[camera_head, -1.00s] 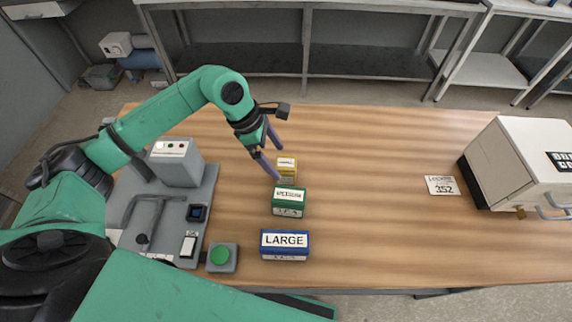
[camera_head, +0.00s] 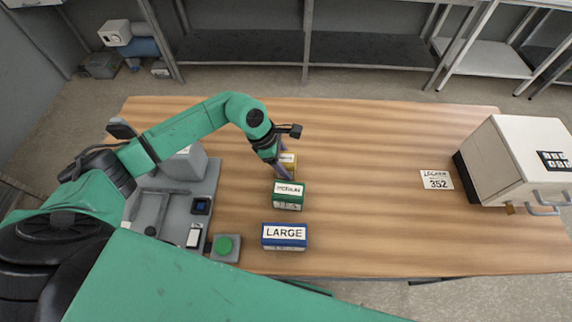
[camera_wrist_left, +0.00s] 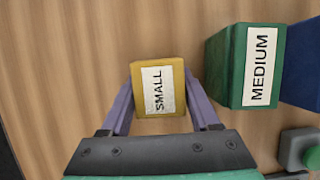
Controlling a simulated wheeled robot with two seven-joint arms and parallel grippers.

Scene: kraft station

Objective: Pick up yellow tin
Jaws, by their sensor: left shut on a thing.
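The yellow tin (camera_head: 288,164), labelled SMALL, stands on the wooden table behind the green tin, partly hidden by my left gripper in the head view. In the left wrist view the yellow tin (camera_wrist_left: 143,88) sits between the two purple fingers. My left gripper (camera_head: 281,166) is shut on the yellow tin, with one finger on each side; it also shows in the left wrist view (camera_wrist_left: 158,98). I cannot tell whether the tin is clear of the table. My right gripper is not in view.
The green MEDIUM tin (camera_head: 288,196) stands close in front, and the blue LARGE tin (camera_head: 285,237) is nearer still. A grey device (camera_head: 170,205) and a green button (camera_head: 224,247) are at the left. A white locker (camera_head: 515,160) stands at the right. The table's middle is clear.

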